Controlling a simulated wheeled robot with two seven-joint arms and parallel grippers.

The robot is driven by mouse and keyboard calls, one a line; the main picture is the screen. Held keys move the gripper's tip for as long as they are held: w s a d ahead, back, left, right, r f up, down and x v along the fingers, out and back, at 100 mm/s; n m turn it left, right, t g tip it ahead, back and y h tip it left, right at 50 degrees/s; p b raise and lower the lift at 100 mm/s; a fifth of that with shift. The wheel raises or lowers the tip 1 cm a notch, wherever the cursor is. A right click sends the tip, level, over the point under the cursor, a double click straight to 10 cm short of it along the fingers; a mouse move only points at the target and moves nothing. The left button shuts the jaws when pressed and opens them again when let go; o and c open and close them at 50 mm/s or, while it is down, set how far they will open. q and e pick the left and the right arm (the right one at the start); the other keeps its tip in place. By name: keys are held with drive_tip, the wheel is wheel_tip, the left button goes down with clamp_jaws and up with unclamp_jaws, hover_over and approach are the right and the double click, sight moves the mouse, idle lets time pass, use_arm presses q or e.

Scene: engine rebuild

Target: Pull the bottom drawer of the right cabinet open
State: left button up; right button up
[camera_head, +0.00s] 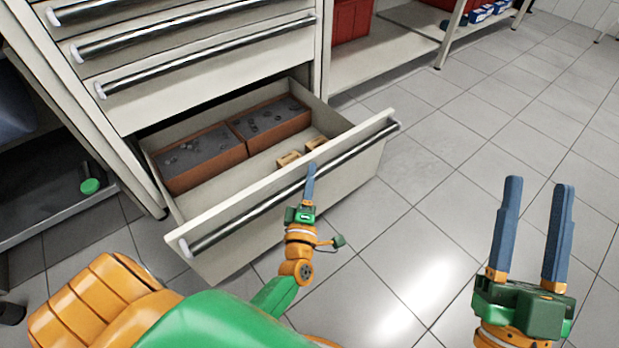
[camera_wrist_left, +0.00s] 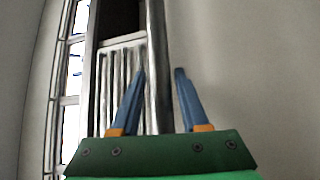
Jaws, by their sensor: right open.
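The bottom drawer (camera_head: 228,220) of the cabinet (camera_head: 215,91) stands pulled well out, above the tiled floor. Its long metal handle (camera_head: 240,218) runs along the front; in the left wrist view the handle (camera_wrist_left: 157,95) passes between the fingers. My left gripper also shows in the wrist view (camera_wrist_left: 160,78). My right gripper (camera_head: 537,185) is open and empty over the floor at the right.
The open drawer holds two brown bins (camera_head: 270,120) of dark parts and small tan pieces (camera_head: 289,159). The drawers above are shut. A shelf with a red bin (camera_head: 350,20) stands behind right. A grey cart shelf (camera_head: 50,210) is at left. Floor on the right is clear.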

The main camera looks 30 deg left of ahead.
drive_tip(key=shift+y, duration=0.3)
use_arm(q)
drive_tip(key=p+v, duration=0.1)
drive_tip(key=v, duration=0.6)
use_arm(e)
drive_tip(key=w+f+g+h, duration=0.2)
drive_tip(key=w+f+g, duration=0.1)
drive_tip(key=f, duration=0.4)
drive_tip(key=shift+w+d+f+m+g+h, duration=0.2)
drive_tip(key=shift+f+m+g+h, duration=0.15)
drive_tip(key=shift+g, duration=0.45)
